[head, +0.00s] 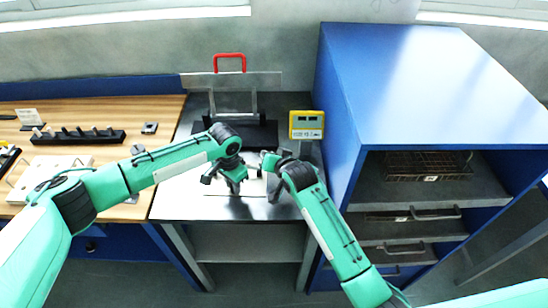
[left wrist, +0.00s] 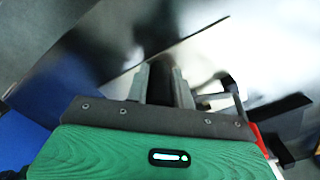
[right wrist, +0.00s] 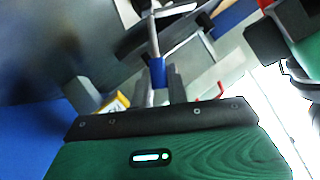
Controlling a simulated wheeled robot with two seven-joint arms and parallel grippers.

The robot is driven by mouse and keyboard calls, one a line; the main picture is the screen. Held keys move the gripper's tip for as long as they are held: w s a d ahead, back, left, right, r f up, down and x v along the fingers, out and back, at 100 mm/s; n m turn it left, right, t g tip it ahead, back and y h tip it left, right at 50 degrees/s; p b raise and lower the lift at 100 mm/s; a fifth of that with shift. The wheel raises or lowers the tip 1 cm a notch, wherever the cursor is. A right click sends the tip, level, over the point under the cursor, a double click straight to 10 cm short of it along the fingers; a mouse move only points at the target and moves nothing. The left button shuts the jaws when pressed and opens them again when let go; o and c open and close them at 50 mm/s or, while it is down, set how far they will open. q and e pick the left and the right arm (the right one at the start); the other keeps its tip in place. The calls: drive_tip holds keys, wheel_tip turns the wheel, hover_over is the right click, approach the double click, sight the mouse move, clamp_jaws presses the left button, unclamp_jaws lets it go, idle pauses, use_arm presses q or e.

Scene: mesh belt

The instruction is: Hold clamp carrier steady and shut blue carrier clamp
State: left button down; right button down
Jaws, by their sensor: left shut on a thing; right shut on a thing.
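My left gripper (head: 234,184) is over the metal bench. In the left wrist view its fingers are shut on a dark upright part (left wrist: 160,84), which appears to be the clamp carrier. My right gripper (head: 267,162) is just to its right, at about the same distance. In the right wrist view its fingers close on a small blue piece, the blue carrier clamp (right wrist: 157,72), on a thin grey bar. In the head view both held parts are mostly hidden by the grippers. I cannot tell how far the clamp is shut.
Behind the grippers stands a grey frame with a red handle (head: 229,57). A yellow display box (head: 306,124) is at the back right, beside a blue cabinet (head: 430,85) with drawers. A wooden table (head: 60,190) with a black rack (head: 78,136) lies left. The bench front (head: 230,210) is clear.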

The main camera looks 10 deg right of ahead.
drive_tip(key=shift+a+r+n+h, duration=0.2)
drive_tip(key=shift+a+n+h, duration=0.3)
drive_tip(key=c, duration=1.4)
unclamp_jaws()
drive_tip(key=shift+o, duration=0.2)
drive_tip(key=v, duration=1.2)
drive_tip(key=shift+r, duration=0.2)
drive_tip(key=shift+w, duration=0.1)
